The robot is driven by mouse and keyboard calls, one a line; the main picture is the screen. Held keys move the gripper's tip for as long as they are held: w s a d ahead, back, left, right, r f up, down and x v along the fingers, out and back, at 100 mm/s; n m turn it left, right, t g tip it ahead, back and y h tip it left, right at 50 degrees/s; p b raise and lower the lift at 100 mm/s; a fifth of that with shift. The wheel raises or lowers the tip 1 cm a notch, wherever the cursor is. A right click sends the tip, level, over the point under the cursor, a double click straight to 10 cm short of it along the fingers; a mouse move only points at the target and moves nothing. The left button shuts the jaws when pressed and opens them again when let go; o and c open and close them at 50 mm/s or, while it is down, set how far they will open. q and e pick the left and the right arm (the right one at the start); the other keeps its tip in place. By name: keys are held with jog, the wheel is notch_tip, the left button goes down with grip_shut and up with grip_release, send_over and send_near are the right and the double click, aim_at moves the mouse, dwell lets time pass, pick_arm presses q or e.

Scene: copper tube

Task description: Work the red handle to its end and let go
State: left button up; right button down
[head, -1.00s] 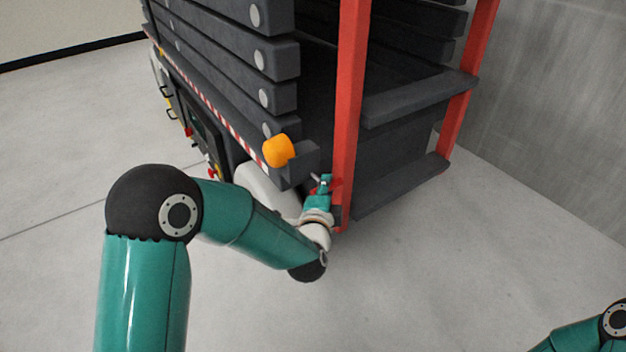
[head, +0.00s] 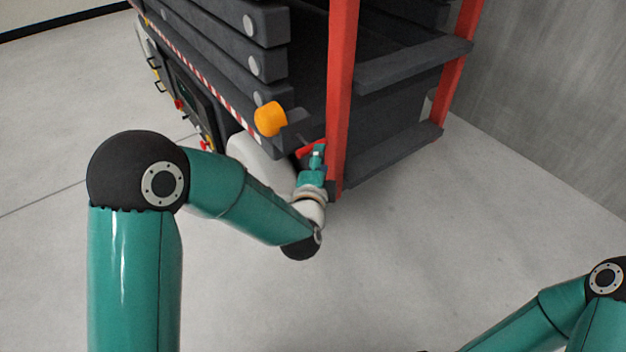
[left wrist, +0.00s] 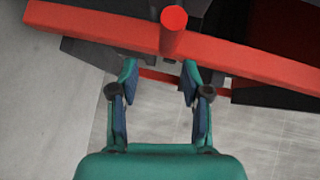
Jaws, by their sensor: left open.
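The red handle (head: 308,150) shows in the head view as a short red piece beside the red upright, at the low corner of the dark machine. My left gripper (head: 317,153) is right at it and partly covers it. In the left wrist view the gripper (left wrist: 159,75) is open, its two fingers apart with nothing between them. Ahead of them a round red rod end (left wrist: 174,18), which looks like the handle, stands out in front of a long red bar (left wrist: 80,22). It is beyond the fingertips and I see no contact. My right gripper is out of view.
The red upright (head: 341,90) stands close to the right of my left gripper. An orange lamp (head: 270,118) sticks out above and left of it. A grey wall (head: 560,100) is at the right. The floor (head: 450,220) in front is clear.

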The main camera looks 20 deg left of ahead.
pick_arm(q)
jog(key=s+d+r, duration=0.1)
jog(key=s, duration=0.9)
jog(key=shift+r, duration=0.1)
